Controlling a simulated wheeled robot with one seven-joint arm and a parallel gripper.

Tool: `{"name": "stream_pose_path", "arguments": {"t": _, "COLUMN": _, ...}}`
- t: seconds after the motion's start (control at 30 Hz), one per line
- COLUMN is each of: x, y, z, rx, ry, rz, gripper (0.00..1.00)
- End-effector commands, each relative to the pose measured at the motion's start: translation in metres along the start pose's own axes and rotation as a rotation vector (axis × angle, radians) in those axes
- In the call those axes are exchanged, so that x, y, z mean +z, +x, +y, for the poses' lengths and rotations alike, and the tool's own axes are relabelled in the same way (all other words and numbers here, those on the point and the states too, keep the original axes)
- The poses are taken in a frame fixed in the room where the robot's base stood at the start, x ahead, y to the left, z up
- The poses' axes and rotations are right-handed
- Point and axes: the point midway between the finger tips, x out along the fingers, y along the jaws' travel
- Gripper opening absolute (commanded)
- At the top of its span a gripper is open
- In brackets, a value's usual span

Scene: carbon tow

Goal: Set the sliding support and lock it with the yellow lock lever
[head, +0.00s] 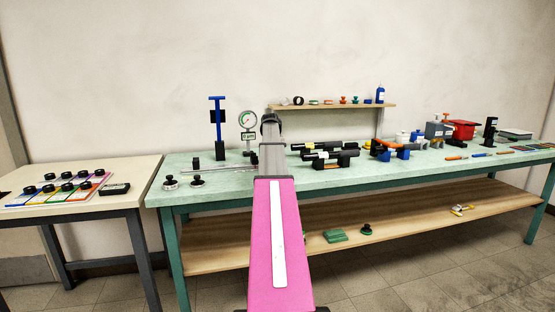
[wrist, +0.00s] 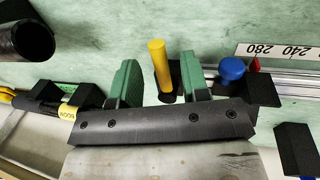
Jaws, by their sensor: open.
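The yellow lock lever (wrist: 159,64) stands up between the green fingers of my gripper (wrist: 158,76) in the wrist view. The fingers are open, one on each side of it; I cannot tell whether either touches it. The lever rises from a dark part, apparently of the sliding support, mostly hidden by my gripper. To its right are a blue knob (wrist: 231,69), a red pointer (wrist: 254,65), a black block (wrist: 262,90) and a metal rail (wrist: 294,82). A white scale (wrist: 275,49) above the rail reads 240 and 280. In the head view my arm hides my gripper and the lever.
In the wrist view a black tube end (wrist: 24,42) is at the upper left, and black holders (wrist: 88,95) with a yellow-labelled part are at the left. Another black block (wrist: 295,148) is at the lower right. In the head view, several black tubes (head: 322,146) lie right of my arm.

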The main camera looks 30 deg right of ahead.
Motion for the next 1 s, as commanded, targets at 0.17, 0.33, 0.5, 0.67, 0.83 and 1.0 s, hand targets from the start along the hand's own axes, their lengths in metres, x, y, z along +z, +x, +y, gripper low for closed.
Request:
{"name": "stream_pose_path", "arguments": {"t": 0.17, "x": -0.001, "y": -0.03, "z": 0.0, "rx": 0.001, "ry": 0.0, "rz": 0.002, "gripper": 0.42}}
{"name": "stream_pose_path", "arguments": {"t": 0.33, "x": -0.001, "y": -0.063, "z": 0.0, "rx": 0.001, "ry": 0.0, "rz": 0.002, "gripper": 0.42}}
{"name": "stream_pose_path", "arguments": {"t": 0.5, "x": -0.001, "y": -0.087, "z": 0.0, "rx": 0.001, "ry": 0.0, "rz": 0.002, "gripper": 0.42}}
{"name": "stream_pose_path", "arguments": {"t": 0.67, "x": -0.001, "y": -0.098, "z": 0.0, "rx": 0.0, "ry": 0.0, "rz": 0.001, "gripper": 0.42}}
{"name": "stream_pose_path", "arguments": {"t": 0.83, "x": 0.0, "y": -0.1, "z": 0.0, "rx": 0.0, "ry": 0.0, "rz": 0.001, "gripper": 0.42}}
{"name": "stream_pose_path", "arguments": {"t": 1.0, "x": 0.0, "y": -0.1, "z": 0.0, "rx": 0.0, "ry": 0.0, "rz": 0.001, "gripper": 0.42}}
